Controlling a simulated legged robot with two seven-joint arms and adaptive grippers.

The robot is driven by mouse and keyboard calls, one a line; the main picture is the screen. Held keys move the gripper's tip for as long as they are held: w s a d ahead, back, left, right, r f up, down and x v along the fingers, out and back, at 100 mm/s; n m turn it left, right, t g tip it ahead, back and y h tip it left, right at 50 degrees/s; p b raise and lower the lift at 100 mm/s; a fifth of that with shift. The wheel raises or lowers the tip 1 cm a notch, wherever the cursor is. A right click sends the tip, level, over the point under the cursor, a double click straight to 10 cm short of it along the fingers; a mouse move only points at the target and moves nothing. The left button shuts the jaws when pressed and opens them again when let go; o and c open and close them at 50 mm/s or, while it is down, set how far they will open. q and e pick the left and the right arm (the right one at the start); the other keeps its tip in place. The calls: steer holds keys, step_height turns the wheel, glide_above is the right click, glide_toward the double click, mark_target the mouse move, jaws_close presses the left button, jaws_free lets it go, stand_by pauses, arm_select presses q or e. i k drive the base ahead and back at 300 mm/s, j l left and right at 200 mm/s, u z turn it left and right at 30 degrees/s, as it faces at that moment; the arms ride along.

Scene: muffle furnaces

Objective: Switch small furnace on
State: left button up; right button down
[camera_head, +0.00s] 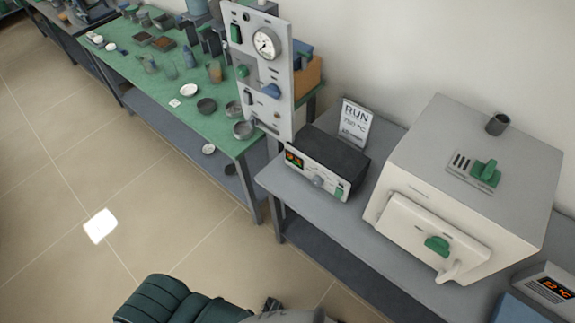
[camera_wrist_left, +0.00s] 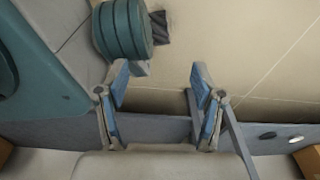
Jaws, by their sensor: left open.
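A white box furnace (camera_head: 455,185) stands on the grey bench at the right, its front door (camera_head: 415,232) shut, with a green knob (camera_head: 437,245) on it. A dark control box (camera_head: 335,155) stands left of it, with a lit red display (camera_head: 294,160), a round knob (camera_head: 318,181) and a small green switch (camera_head: 339,191). The switch position is too small to tell. My left gripper (camera_wrist_left: 160,82) is open and empty in the left wrist view, with floor beyond its fingers. My right gripper is not in view.
A tall panel with a gauge (camera_head: 266,43) rises left of the control box. A "RUN 750 °C" sign (camera_head: 355,124) stands behind it. A unit with an orange display (camera_head: 555,288) sits at lower right. A green-topped table (camera_head: 150,95) holds several dishes.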

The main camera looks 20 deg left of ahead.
mark_target(339, 193)
steer(key=k+j, duration=0.1)
steer(key=j, duration=0.2)
steer(key=k+j, duration=0.15)
steer(key=j, duration=0.2)
steer(key=k+j+z, duration=0.1)
steer(key=j, duration=0.2)
steer(key=k+j, duration=0.15)
steer(key=j, duration=0.15)
